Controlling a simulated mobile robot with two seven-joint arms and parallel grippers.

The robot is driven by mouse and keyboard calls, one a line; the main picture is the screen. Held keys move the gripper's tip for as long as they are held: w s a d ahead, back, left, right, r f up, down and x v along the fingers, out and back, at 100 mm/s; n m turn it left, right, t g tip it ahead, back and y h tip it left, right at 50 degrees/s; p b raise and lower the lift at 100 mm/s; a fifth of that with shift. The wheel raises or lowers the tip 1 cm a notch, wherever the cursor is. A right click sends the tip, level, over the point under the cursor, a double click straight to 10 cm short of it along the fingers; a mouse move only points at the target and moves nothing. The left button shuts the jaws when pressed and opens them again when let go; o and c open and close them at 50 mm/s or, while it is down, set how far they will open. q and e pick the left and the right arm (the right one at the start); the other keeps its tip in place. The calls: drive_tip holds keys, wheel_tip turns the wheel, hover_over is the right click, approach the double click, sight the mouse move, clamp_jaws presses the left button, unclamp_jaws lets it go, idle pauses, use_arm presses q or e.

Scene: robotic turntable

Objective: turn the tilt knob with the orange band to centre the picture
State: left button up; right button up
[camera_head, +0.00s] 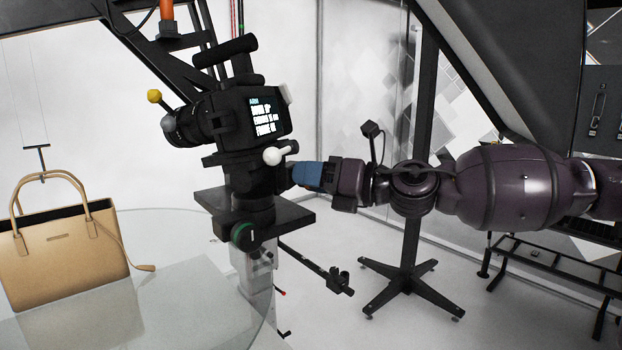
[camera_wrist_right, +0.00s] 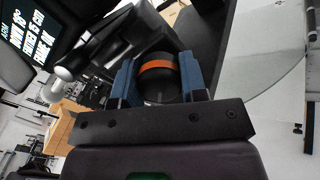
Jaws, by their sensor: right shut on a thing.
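The tilt knob is black with an orange band (camera_wrist_right: 158,67) and sits between the two blue fingers of my right gripper (camera_wrist_right: 158,80) in the right wrist view. The fingers are shut on its sides. In the head view my right gripper (camera_head: 303,174) reaches in from the right to the camera head's side, and its fingers hide most of the knob. The black camera (camera_head: 228,118) stands on its mount, with a screen (camera_head: 267,116) of white text, too small to read surely. My left gripper is not in view.
A tan handbag (camera_head: 62,255) stands on the round glass turntable (camera_head: 195,290) at left. A white-ended lever (camera_head: 278,155) sticks out just above my right fingers. A yellow ball knob (camera_head: 154,96) is on the lens side. A black stand (camera_head: 411,285) is behind my right arm.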

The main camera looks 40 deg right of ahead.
drive_tip(key=o, duration=0.9)
drive_tip(key=shift+s+d, duration=0.1)
drive_tip(key=shift+s, duration=0.05)
drive_tip(key=shift+s+d+p, duration=0.15)
drive_tip(key=shift+s+p, duration=0.1)
drive_tip(key=shift+p, duration=0.05)
drive_tip(key=shift+p+v, duration=1.65)
drive_tip(key=shift+v, duration=3.3)
